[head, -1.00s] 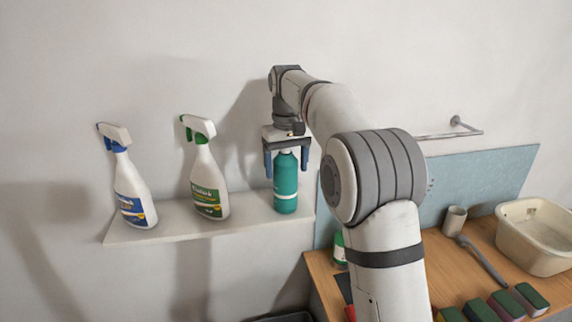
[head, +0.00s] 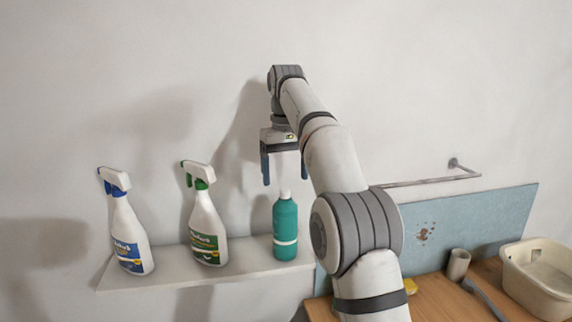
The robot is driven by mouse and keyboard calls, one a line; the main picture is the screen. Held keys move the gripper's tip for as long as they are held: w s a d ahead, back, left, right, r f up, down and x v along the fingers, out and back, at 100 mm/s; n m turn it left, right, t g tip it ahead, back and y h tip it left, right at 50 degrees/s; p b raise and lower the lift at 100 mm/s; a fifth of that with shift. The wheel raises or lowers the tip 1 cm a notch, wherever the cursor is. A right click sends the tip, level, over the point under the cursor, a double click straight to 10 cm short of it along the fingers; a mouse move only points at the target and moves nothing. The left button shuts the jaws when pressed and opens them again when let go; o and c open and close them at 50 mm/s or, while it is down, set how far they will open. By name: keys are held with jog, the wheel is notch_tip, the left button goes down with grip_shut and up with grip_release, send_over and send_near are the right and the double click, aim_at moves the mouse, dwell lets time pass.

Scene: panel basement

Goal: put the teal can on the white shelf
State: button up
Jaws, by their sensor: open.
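The teal can (head: 285,222), a teal bottle shape with a white cap and a white band, stands upright on the white shelf (head: 180,277) near its right end. My gripper (head: 285,183) is above it, pointing down, with its blue fingers apart on either side of the line of the cap. The gripper is open and empty. The fingertips are at about the height of the cap's top, and the can's body is clear of them.
A spray bottle with a blue trigger (head: 127,228) and one with a green trigger (head: 204,220) stand on the shelf to the left. A wooden counter (head: 432,297) with a cream basin (head: 540,275) is at right. A metal rail (head: 430,180) is on the wall.

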jog(key=shift+r, duration=0.85)
jog(key=shift+r, duration=0.1)
jog(key=shift+s+d+r, duration=0.1)
jog(key=shift+s+d, duration=0.05)
jog(key=shift+d, duration=0.1)
jog(key=s+d+r+m+t, duration=0.1)
jog(key=s+d, duration=0.4)
jog(key=s, duration=0.2)
jog(key=s+d+f+m+t, duration=0.1)
jog(key=s+d+f, duration=0.2)
jog(key=s+f, duration=0.7)
jog(key=s+d+f+m+t, duration=0.2)
jog(key=s+d+f, duration=0.2)
jog(key=s+f, duration=0.6)
jog(key=s, duration=0.7)
jog(key=shift+s+d+f+t, duration=0.2)
jog(key=shift+d+t, duration=0.1)
